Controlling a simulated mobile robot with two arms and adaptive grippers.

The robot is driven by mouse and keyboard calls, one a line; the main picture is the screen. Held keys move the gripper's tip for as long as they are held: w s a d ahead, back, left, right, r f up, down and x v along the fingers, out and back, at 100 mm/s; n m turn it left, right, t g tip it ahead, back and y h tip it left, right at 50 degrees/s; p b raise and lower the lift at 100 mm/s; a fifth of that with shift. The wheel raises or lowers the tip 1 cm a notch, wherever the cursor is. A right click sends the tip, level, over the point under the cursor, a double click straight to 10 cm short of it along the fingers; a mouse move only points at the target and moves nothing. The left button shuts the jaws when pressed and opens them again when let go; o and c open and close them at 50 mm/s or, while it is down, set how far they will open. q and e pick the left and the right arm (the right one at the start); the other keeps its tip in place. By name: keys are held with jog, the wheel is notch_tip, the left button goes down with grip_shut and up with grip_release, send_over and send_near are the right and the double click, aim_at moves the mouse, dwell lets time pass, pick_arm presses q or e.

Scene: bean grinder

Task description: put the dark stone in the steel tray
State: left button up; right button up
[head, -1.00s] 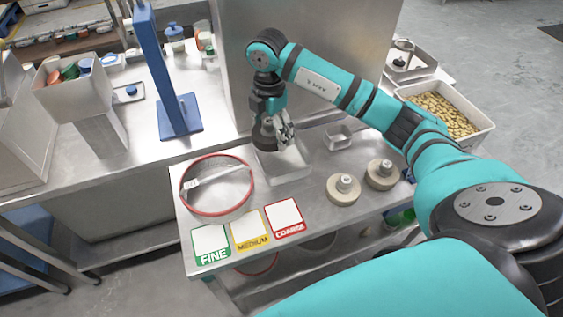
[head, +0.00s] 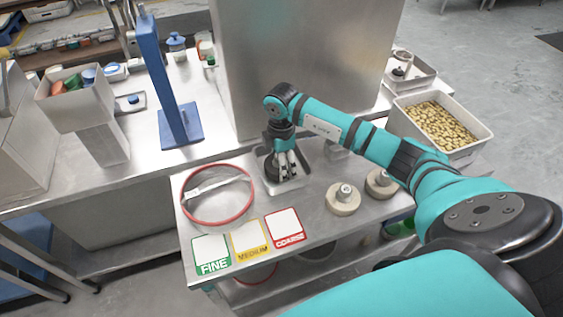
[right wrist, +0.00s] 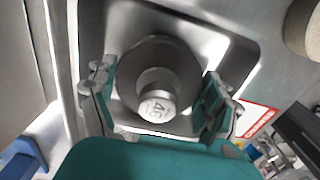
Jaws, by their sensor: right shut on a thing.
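The dark stone (head: 271,171) is a round dark disc with a pale knob on top. In the right wrist view the dark stone (right wrist: 183,62) has a knob marked 46 facing the camera. My right gripper (head: 285,166) is shut on it, with one finger at each side in the right wrist view (right wrist: 160,75). The stone is upright and inside the walls of the steel tray (head: 305,172); the tray's floor and wall also show around it in the right wrist view (right wrist: 228,40). Whether its underside touches the floor is hidden. My left gripper is out of view.
Two pale stones with knobs (head: 343,200) (head: 380,184) stand right of the tray. A red-rimmed round sieve (head: 184,207) lies to the left. FINE, MEDIUM and COARSE cards (head: 249,240) lie in front. A tall steel panel (head: 300,60) stands behind.

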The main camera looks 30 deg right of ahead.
jog(key=shift+f, duration=0.3)
jog(key=o, duration=1.4)
notch_tip(320, 180, up, 12)
jog(key=shift+b, duration=0.95)
jog(key=shift+s+f, duration=0.1)
